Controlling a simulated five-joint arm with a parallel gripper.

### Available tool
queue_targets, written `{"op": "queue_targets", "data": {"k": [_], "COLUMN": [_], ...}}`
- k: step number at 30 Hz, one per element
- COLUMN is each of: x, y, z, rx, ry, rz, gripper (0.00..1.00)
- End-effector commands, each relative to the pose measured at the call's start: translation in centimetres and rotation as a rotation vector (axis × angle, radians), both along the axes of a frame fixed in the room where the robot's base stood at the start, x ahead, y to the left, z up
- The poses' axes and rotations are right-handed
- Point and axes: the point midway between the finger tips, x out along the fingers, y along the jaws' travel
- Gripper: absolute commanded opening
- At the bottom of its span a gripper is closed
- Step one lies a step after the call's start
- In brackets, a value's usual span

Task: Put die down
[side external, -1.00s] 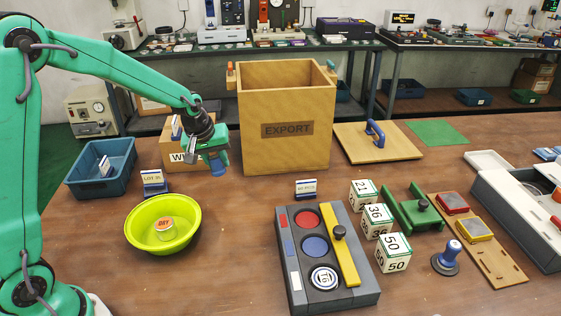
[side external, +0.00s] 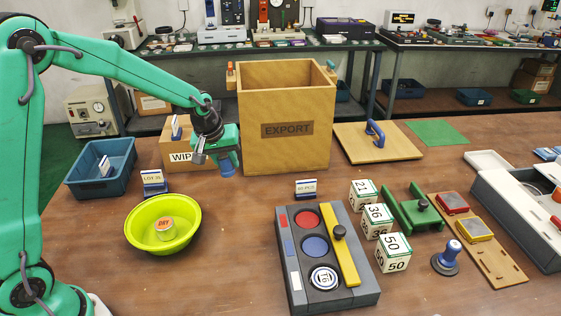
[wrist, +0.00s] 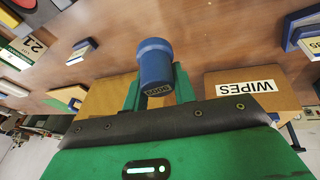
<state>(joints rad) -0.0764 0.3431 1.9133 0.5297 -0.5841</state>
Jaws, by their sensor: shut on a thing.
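The die (side external: 227,168) is a blue cylinder with a wider end. My gripper (side external: 225,156) is shut on it and holds it up in front of the left side of the wooden EXPORT crate (side external: 285,150). In the wrist view the die (wrist: 155,60) sits between the two green fingers of my gripper (wrist: 158,88), with small marking on its near end. I cannot tell exactly how high it hangs, but it appears clear of the table.
A WIPES box (side external: 182,158) stands behind on the left. A lime bowl (side external: 190,235) with a DRY tin, a blue bin (side external: 78,190) and a LOT card (side external: 153,187) are left. A grey block (side external: 295,285) with round pockets, several number cubes and a stamp (side external: 445,262) are right.

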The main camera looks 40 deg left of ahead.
Motion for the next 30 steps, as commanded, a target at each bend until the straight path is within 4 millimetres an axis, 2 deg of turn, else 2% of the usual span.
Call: {"op": "queue_targets", "data": {"k": [8, 15, 23, 30], "x": [2.6, 4.0, 3.8, 1.9], "y": [-7.3, -15.8, -25.4, -34.4], "z": [0.3, 0.4, 0.5, 0.6], "rx": [0.021, 0.044, 0.068, 0.09], "ry": [-0.005, -0.012, -0.023, -0.04], "rz": [-0.199, -0.416, -0.649, -0.863], "gripper": [0.0, 0.0, 0.0, 0.0]}}
